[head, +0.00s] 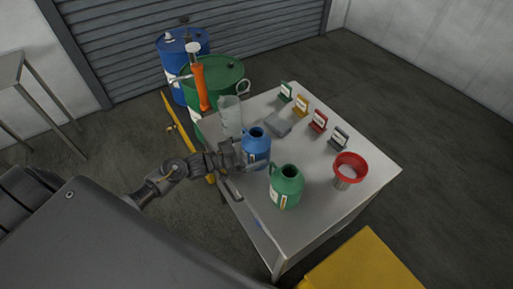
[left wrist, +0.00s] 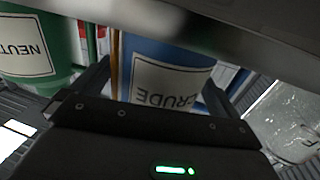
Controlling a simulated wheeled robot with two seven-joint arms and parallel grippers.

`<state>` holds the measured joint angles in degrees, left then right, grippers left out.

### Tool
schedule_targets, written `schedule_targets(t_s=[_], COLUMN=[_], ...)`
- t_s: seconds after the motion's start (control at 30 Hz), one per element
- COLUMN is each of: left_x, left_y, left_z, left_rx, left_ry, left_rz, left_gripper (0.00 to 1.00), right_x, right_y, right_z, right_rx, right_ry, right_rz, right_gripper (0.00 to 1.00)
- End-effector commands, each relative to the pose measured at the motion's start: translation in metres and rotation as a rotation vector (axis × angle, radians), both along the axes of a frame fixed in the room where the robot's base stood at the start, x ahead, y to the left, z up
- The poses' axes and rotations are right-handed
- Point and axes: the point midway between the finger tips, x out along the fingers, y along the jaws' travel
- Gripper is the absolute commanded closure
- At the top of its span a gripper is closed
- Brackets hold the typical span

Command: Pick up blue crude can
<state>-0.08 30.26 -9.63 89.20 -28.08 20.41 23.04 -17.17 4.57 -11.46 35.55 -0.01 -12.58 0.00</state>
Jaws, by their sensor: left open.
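The blue crude can (head: 257,148) stands upright on the metal table, with a dark open mouth and a handle. In the left wrist view its white CRUDE label (left wrist: 168,85) appears upside down. My left gripper (head: 247,160) is open at the can's near left side, low on its body. In the left wrist view its dark fingers (left wrist: 165,80) lie to either side of the can. I cannot tell whether they touch it. My right gripper is not in view.
A green can (head: 287,188) stands close to the right and nearer. A clear jug (head: 230,115) stands behind left. A red funnel (head: 350,166), a grey flat block (head: 278,124) and several coloured label stands (head: 318,121) are on the table (head: 320,225). Drums (head: 225,75) stand behind.

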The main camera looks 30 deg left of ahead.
Motion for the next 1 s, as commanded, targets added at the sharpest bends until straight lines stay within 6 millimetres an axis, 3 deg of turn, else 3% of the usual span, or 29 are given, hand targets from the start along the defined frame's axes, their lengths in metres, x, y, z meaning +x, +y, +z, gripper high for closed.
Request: schedule_targets(t_s=[0.27, 0.73, 1.0], left_x=[0.0023, 0.0021, 0.0029], left_y=[-0.0023, -0.0019, -0.0017], left_z=[-0.0009, -0.0007, 0.0024], left_rx=[0.000, 0.001, -0.001], left_ry=[0.001, 0.001, -0.004], left_rz=[0.000, 0.000, 0.000], left_gripper=[0.00, 0.61, 0.61], right_x=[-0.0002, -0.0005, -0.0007], right_y=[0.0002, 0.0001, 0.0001], right_z=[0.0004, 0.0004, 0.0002], right_rx=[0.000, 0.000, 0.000], right_ry=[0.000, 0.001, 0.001], right_rz=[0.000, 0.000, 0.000], right_gripper=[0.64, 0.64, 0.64])
